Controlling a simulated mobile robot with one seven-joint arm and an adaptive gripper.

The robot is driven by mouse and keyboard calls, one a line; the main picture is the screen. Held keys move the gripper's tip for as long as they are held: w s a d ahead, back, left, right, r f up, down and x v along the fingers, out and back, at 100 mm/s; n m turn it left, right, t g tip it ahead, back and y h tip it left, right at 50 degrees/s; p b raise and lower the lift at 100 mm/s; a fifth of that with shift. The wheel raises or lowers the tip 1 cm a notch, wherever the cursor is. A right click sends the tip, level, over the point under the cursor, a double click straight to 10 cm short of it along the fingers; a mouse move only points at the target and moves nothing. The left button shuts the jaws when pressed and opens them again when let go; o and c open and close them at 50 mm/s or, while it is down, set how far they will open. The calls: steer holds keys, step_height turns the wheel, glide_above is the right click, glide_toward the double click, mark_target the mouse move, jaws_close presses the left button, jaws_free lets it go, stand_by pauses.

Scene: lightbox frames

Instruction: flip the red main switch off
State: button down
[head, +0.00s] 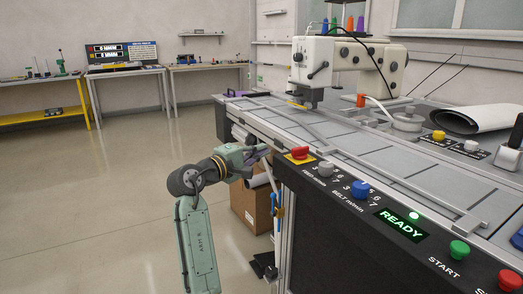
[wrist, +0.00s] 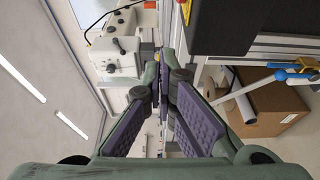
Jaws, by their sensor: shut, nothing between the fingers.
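The red main switch (head: 299,152) is a red knob on a yellow plate at the far left end of the black control panel (head: 345,215). Which way its handle points is hard to make out. A yellow plate with some red (wrist: 187,8) shows at the top of the wrist view, close to the panel's dark corner. My gripper (head: 264,151) is just left of the switch, off the panel's end, and appears apart from it. In the wrist view its purple-padded fingers (wrist: 160,76) come together at the tips with nothing between them.
The panel also carries a grey knob (head: 325,169), a blue knob (head: 360,188), a lit green READY display (head: 402,226), a green START button (head: 459,249) and a red button (head: 509,280). A cardboard box (head: 250,205) stands below my gripper. Floor at left is clear.

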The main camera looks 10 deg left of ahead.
mark_target(282, 158)
steer(key=shift+w+d+p, duration=0.4)
steer(key=shift+w+d, duration=0.05)
steer(key=shift+d, duration=0.6)
steer(key=shift+w+d+p, duration=0.4)
steer(key=shift+w+d, duration=0.05)
steer(key=shift+d, duration=0.65)
steer(key=shift+w+d+p, duration=0.4)
steer(key=shift+w+d, duration=0.05)
steer(key=shift+d, duration=0.6)
